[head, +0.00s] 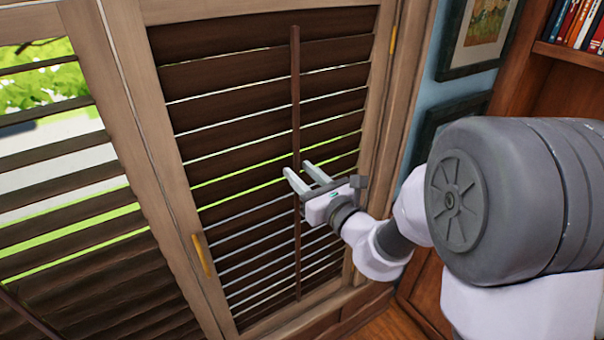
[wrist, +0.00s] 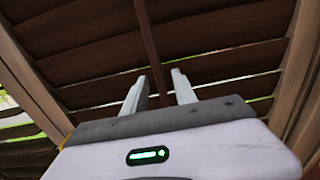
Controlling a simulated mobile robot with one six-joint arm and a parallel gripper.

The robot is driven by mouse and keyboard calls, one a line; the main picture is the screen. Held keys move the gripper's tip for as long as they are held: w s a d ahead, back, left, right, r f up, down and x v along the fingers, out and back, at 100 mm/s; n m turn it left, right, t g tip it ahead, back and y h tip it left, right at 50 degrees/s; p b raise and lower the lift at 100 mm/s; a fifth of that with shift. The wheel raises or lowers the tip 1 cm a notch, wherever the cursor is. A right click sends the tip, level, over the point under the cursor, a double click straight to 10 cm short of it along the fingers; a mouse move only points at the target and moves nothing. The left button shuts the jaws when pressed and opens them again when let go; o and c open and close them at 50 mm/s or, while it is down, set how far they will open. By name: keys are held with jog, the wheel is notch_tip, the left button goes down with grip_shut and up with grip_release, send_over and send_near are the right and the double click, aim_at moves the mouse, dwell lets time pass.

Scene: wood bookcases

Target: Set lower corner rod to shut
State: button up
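A thin dark brown rod (head: 296,95) runs upright down the middle of the right shutter panel in the head view, in front of dark slats (head: 235,110). The slats are tilted, with thin bright gaps between them. My gripper (head: 302,174) is at the rod around mid-height, with its two fingers apart. In the wrist view the rod (wrist: 152,45) comes down between the open fingers (wrist: 160,88) of my gripper. Whether either finger touches the rod cannot be told.
A wooden frame (head: 145,130) with a brass-coloured handle (head: 202,255) borders the panel. Another shutter panel (head: 70,210) is at the left, its upper slats more open. A bookcase (head: 535,80) and framed pictures (head: 482,28) are at the right.

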jog(key=b+v, duration=1.3)
jog(key=v, duration=0.4)
jog(key=shift+b, duration=0.4)
jog(key=shift+s+d, duration=0.15)
jog(key=shift+d, duration=0.05)
